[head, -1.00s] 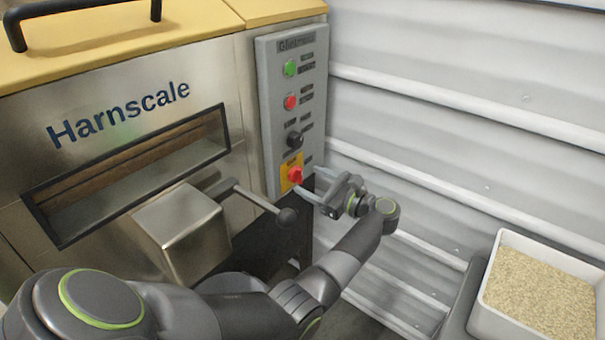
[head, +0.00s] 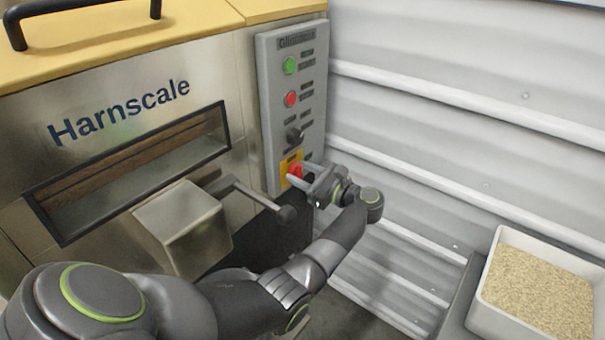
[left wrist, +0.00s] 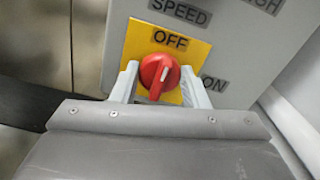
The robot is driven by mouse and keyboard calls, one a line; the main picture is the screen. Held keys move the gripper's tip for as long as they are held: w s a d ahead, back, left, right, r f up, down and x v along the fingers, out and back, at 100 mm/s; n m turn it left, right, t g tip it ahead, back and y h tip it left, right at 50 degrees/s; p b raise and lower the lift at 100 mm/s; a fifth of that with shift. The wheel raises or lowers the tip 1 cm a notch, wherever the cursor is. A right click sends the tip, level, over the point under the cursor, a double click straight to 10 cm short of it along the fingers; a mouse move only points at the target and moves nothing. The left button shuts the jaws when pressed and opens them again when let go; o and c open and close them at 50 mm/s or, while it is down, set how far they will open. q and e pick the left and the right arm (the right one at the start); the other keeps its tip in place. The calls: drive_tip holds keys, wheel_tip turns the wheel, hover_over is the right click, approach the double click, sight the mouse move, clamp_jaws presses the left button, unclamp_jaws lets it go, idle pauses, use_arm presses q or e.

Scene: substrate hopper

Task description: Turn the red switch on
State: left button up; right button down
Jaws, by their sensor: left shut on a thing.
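The red switch (head: 295,171) is a round knob on a yellow plate (head: 285,167) at the bottom of the grey control panel. In the left wrist view the red switch (left wrist: 158,72) has a pale stripe running nearly upright, slightly tilted, below the OFF label (left wrist: 171,41). The ON label (left wrist: 214,82) is to its lower right. My left gripper (head: 298,178) reaches the panel from the right and is shut on the red switch. In the left wrist view its pale fingers (left wrist: 160,80) stand on either side of the knob. My right gripper is not in view.
Above the switch, the panel (head: 268,110) carries a black knob (head: 294,135), a red button (head: 290,99) and a green button (head: 290,66). A crank handle (head: 287,213) sticks out below left of my gripper. A tray of grain (head: 482,318) stands at the right.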

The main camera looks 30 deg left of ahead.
use_arm(q)
drive_tip(key=shift+m, duration=0.3)
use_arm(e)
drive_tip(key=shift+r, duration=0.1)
use_arm(q)
drive_tip(key=shift+f+m+b, duration=0.1)
drive_tip(key=shift+m+b, duration=0.3)
drive_tip(key=shift+m, duration=0.3)
drive_tip(key=m, duration=0.2)
drive_tip(key=shift+m, duration=0.3)
drive_tip(key=shift+w+m, duration=0.1)
drive_tip(key=shift+m, duration=1.7)
drive_tip(key=shift+w+m+p, duration=0.1)
drive_tip(key=shift+m+p, duration=1.4)
drive_tip(key=shift+m, duration=3.4)
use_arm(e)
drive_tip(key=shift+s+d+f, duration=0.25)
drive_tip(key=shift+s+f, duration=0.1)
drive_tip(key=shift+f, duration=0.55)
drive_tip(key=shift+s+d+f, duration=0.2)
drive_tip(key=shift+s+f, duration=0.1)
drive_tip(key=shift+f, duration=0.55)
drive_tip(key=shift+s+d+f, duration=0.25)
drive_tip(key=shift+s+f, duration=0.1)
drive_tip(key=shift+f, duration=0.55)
